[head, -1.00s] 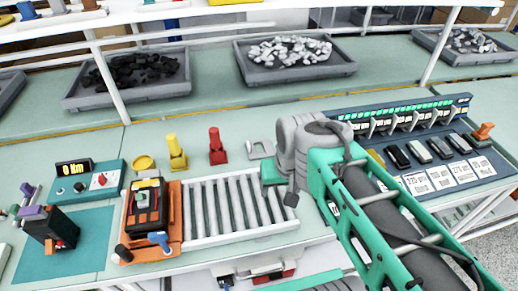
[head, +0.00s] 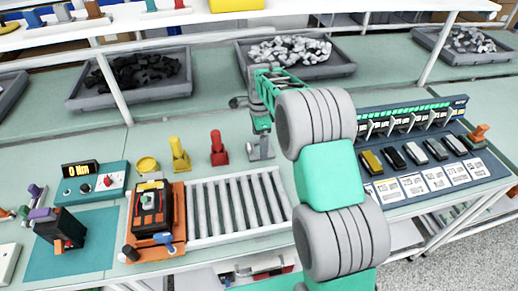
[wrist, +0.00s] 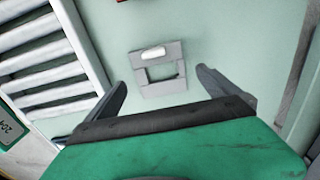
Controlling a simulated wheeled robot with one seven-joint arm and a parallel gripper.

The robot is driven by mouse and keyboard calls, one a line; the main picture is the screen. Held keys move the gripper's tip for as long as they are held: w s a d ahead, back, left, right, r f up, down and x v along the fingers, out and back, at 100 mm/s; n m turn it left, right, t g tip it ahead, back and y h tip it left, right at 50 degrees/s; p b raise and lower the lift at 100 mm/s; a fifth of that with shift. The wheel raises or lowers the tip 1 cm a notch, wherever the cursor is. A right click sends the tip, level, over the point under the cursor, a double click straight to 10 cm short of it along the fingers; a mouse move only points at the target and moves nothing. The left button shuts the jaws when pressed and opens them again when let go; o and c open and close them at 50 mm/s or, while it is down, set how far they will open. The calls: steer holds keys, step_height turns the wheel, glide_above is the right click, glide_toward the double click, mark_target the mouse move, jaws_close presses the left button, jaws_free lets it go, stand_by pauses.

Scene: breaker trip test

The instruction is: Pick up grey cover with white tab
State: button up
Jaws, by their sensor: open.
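The grey cover (wrist: 163,89) is a flat square frame with an open middle and a white tab (wrist: 153,54) on its upper bar in the wrist view. It lies flat on the pale green bench. My gripper (wrist: 161,80) is open and empty, with one finger to the left and one to the right of the cover, both apart from it in the picture. In the head view my gripper (head: 260,142) is over the spot beside the red piece, and it hides much of the cover.
A roller rack (head: 238,205) lies left of the cover. A red piece (head: 218,150) and a yellow piece (head: 179,155) stand to its left. The breaker panel (head: 425,150) is on the right. Trays of dark and light scraps stand behind. Bare bench surrounds the cover.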

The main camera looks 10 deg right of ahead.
step_height(320, 180, down, 3)
steer(key=shift+r, duration=0.1)
steer(key=c, duration=1.4)
steer(key=shift+o, duration=0.2)
